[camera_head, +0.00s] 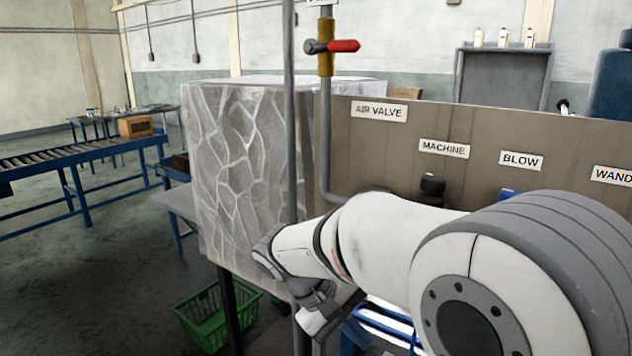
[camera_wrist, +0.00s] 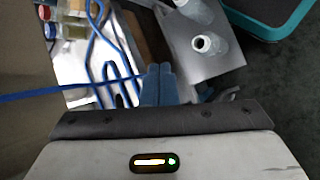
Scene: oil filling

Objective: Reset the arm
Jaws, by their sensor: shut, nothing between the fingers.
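My white arm reaches across the right and middle of the head view, down to its wrist in front of the brown panel (camera_head: 400,150). My gripper (camera_wrist: 158,70) shows in the wrist view as two blue-grey fingers pressed together, with nothing between them. In the head view the fingers cannot be made out. In the wrist view an open-necked pale bottle (camera_wrist: 210,45) stands beyond and to the right of the fingertips, with a second pale bottle (camera_wrist: 195,10) behind it. The gripper is apart from both.
Blue hose (camera_wrist: 100,45) loops left of the fingers. A teal-rimmed dark object (camera_wrist: 265,15) lies at upper right. In the head view, a red-handled valve (camera_head: 343,46) sits on a vertical pipe, a green crate (camera_head: 205,322) on the floor, a roller conveyor (camera_head: 60,158) at left.

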